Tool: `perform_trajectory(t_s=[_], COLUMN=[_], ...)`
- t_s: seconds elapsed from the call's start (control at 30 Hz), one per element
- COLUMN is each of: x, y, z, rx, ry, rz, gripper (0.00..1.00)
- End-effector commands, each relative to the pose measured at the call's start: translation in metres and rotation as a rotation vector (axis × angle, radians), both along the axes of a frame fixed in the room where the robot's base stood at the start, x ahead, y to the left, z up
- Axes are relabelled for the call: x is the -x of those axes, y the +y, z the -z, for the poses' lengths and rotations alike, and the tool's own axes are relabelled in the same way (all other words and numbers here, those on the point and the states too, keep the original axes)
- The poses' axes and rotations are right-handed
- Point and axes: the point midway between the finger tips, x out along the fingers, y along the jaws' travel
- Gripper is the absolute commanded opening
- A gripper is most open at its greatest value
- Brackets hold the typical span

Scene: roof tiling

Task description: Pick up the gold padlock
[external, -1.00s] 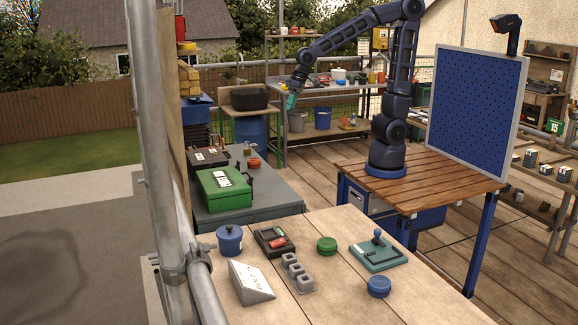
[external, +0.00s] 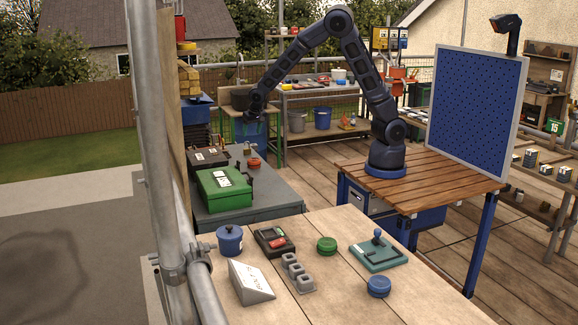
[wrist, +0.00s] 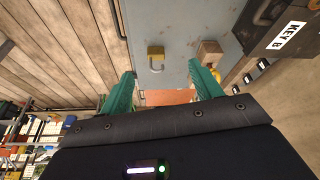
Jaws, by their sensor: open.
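The gold padlock (wrist: 155,53) lies on the grey bench top in the wrist view, its shackle toward my gripper. In the external view, a small gold shape (external: 247,149), apparently the padlock, shows near the bench's far end. My gripper (wrist: 162,73) has its two teal fingers spread wide, with nothing held between them. The padlock appears ahead of the fingertips, between their lines, and apart from them. In the external view my gripper (external: 251,121) hangs above the far end of the bench; its fingers are hard to make out there.
A red round object (external: 254,163) and a green case (external: 222,189) sit on the grey bench (external: 275,196). Bare bench surrounds the padlock's left side.

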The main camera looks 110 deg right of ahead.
Motion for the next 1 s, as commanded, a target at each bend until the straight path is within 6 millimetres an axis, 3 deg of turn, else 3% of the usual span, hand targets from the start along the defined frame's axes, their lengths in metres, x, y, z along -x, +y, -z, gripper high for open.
perform_trajectory(t_s=[0.2, 0.43, 0.73, 1.0], x=[-0.001, -0.001, -0.003, -0.003], y=[-0.029, -0.037, -0.053, -0.062], z=[0.021, 0.034, 0.071, 0.085], rx=[0.039, 0.043, 0.043, 0.043], ry=[0.011, 0.013, 0.013, 0.012], rz=[0.059, 0.069, 0.067, 0.068], gripper=[0.64, 0.64, 0.64, 0.64])
